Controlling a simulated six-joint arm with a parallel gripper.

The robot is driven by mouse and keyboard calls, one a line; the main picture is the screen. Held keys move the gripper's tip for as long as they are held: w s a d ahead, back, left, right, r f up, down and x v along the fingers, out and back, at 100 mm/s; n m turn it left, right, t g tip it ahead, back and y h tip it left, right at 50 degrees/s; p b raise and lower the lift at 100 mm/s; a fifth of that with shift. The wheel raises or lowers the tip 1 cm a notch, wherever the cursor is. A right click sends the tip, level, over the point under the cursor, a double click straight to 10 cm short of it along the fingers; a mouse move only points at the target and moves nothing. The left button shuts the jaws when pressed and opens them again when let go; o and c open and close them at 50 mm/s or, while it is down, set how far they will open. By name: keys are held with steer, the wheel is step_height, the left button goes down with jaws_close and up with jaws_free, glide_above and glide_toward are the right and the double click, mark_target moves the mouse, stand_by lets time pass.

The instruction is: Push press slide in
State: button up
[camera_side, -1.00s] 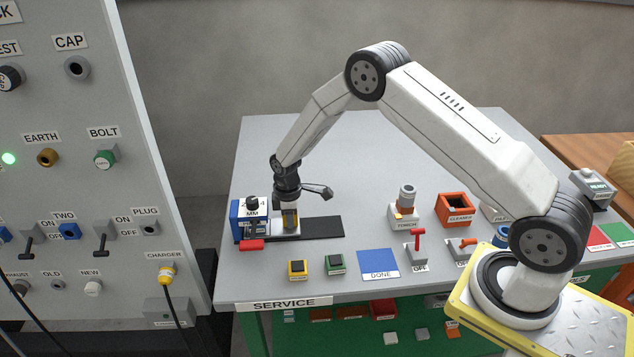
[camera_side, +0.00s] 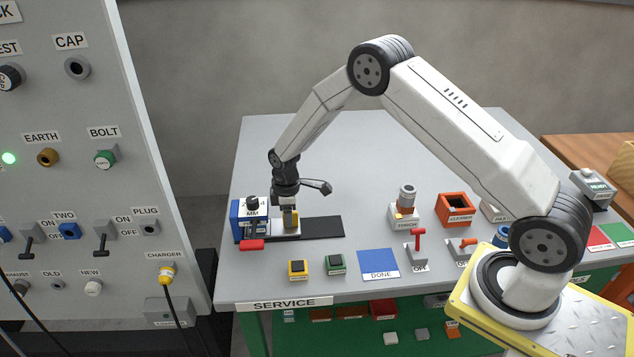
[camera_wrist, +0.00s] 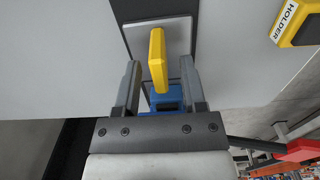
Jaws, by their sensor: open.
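The press is a blue block (camera_side: 237,222) marked MM at the left of the grey table, with a red handle (camera_side: 251,245) at its front. Its light slide plate (camera_side: 289,229) sits on a dark rail (camera_side: 325,227), close to the press. A yellow upright tab (camera_side: 291,219) stands on the slide; in the wrist view the yellow tab (camera_wrist: 157,58) rises from the light plate (camera_wrist: 178,38). My gripper (camera_side: 289,208) is over the slide. In the wrist view its two fingers (camera_wrist: 159,82) are apart, one on each side of the tab; contact cannot be told.
A yellow block (camera_side: 298,269), a green block (camera_side: 335,264) and a blue DONE mat (camera_side: 378,263) lie along the front. A torch in its stand (camera_side: 405,207) and an orange cleaner bin (camera_side: 455,209) stand to the right. The table's back is clear.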

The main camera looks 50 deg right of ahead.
step_height(320, 180, up, 6)
steer(key=shift+r, duration=0.1)
stand_by(0.4)
steer(key=shift+r, duration=0.2)
steer(key=shift+s+a+r, duration=0.1)
steer(key=shift+s+r, duration=0.1)
steer(key=s+a+r+m+t, duration=0.1)
steer(key=s+r+m, duration=0.3)
steer(key=s, duration=0.7)
steer(key=s+a+r+m+t, duration=0.1)
steer(key=s+r+m, duration=0.4)
steer(key=s, duration=0.6)
steer(key=shift+s+a+r+t, duration=0.3)
steer(key=shift+s+a+r, duration=0.05)
steer(key=shift+r, duration=0.2)
